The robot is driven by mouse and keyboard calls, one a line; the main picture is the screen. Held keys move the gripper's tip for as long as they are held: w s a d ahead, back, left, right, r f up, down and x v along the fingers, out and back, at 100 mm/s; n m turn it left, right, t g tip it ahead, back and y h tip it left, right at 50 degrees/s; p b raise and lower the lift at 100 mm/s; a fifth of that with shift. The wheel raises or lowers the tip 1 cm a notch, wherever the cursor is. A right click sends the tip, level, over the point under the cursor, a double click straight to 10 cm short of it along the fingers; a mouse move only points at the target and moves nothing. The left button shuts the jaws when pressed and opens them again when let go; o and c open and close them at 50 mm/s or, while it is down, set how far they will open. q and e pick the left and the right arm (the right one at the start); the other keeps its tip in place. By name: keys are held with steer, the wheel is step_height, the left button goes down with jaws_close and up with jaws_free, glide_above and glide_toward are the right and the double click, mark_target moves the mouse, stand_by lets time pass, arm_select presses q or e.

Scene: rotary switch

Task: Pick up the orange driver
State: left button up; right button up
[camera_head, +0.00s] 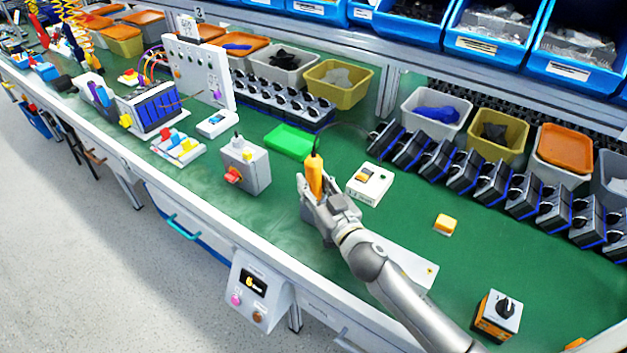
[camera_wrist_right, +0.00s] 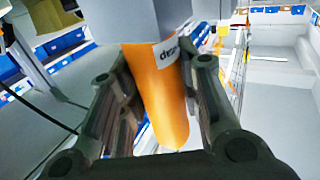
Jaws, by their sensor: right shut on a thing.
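The orange driver (camera_head: 314,172) stands upright in my right gripper (camera_head: 316,194) above the green bench, near its middle. In the right wrist view the orange driver (camera_wrist_right: 158,95) lies between the two dark fingers of my right gripper (camera_wrist_right: 163,105), which press on it from both sides. A dark cable or loop shows at the driver's top in the head view. Above the driver in the wrist view is a grey block with which it appears to join. The fingers hide part of the driver. My left gripper is not in view.
A grey box with a red rotary switch (camera_head: 245,166) stands left of the gripper. A white box with buttons (camera_head: 369,184) is close on the right, and a green tray (camera_head: 289,141) lies behind. Bins line the back. Bare green mat lies at the right (camera_head: 480,255).

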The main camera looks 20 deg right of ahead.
mark_target(314, 151)
jaws_close()
steer(key=shift+r, duration=0.15)
steer(key=shift+r, duration=0.35)
step_height(314, 151, up, 9)
steer(key=shift+r+p, duration=0.1)
steer(key=shift+p, duration=0.85)
